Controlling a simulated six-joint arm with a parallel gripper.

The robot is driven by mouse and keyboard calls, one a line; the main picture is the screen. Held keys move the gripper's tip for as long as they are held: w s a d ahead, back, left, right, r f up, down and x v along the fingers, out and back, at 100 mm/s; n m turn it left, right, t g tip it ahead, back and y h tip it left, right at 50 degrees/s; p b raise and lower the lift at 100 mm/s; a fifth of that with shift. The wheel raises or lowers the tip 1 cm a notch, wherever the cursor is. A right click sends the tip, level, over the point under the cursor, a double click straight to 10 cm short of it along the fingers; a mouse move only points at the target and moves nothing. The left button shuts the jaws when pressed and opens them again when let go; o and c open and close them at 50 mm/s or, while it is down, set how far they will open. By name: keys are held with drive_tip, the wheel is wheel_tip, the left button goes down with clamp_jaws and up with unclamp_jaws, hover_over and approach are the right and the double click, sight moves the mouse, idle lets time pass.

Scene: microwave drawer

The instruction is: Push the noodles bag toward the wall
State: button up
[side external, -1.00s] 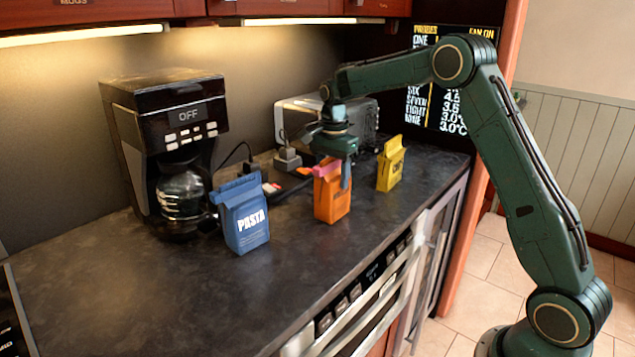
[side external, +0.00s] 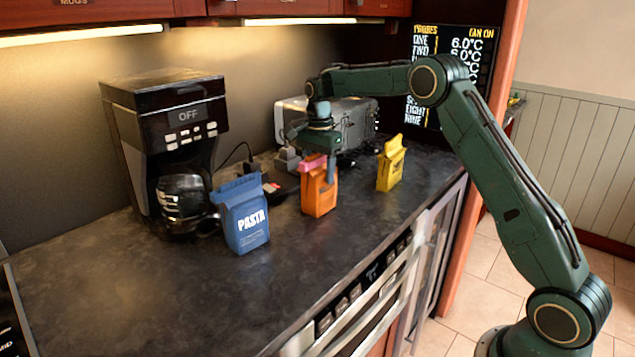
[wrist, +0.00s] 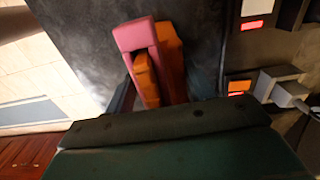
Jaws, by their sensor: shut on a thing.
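The orange bag (side external: 319,196) stands upright on the dark counter, between the blue bag and the yellow bag. A pink part shows at its top. I cannot read a label on it, so I cannot confirm it is the noodles bag. My gripper (side external: 322,168) reaches down from above and is shut on the top of the orange bag. One bluish finger shows on the bag's right side. In the wrist view the orange bag (wrist: 172,62) and its pink top show just beyond my gripper, whose dark body hides the lower part.
The blue pasta bag (side external: 244,222) stands to the left and the yellow bag (side external: 390,166) to the right. A coffee maker (side external: 168,130) and a microwave (side external: 345,122) stand along the back wall. A plug and outlet block (side external: 287,159) lies behind. The front counter is clear.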

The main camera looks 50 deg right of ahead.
drive_tip(key=o, duration=1.4)
drive_tip(key=shift+o, duration=0.2)
drive_tip(key=shift+r, duration=0.1)
wheel_tip(320, 180, up, 14)
drive_tip(key=shift+f, duration=0.25)
drive_tip(key=shift+r, duration=0.1)
